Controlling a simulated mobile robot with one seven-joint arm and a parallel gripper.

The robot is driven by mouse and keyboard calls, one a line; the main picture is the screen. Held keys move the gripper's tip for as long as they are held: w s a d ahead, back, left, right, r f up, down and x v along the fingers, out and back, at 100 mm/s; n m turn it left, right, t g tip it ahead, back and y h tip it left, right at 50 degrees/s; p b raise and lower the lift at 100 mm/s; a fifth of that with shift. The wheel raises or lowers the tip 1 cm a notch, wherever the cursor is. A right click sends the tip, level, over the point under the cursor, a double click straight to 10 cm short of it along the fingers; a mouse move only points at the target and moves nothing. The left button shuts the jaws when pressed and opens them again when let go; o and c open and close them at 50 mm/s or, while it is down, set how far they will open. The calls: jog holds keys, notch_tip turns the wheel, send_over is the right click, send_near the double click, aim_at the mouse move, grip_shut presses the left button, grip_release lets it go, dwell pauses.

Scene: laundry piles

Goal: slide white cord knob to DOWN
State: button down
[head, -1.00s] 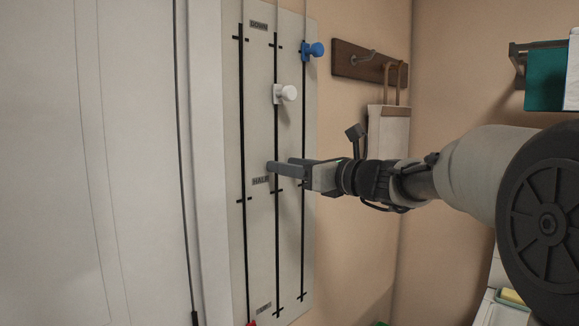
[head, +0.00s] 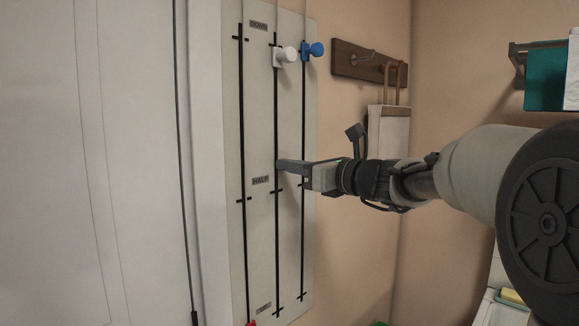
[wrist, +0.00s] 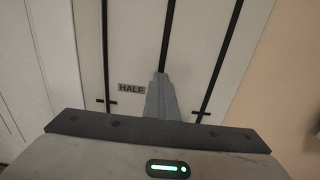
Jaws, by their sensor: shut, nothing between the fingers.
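In the wrist view my closed fingers (wrist: 159,90) point at the middle track beside the HALF label (wrist: 131,88). The white knob is out of the wrist view.
A blue knob (head: 313,49) sits high on the right track. A red knob (head: 251,323) shows at the bottom of the left track. A wooden hook rail (head: 345,60) with a hanging bag (head: 388,135) is to the right. A white door (head: 80,160) stands left.

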jog(key=c, duration=2.5)
grip_release()
jog(key=o, duration=1.1)
jog(key=shift+c, duration=0.2)
jog(key=shift+s+d, duration=0.1)
jog(key=v, duration=1.7)
jog(key=shift+s+d+r, duration=0.1)
jog(key=shift+s, duration=0.05)
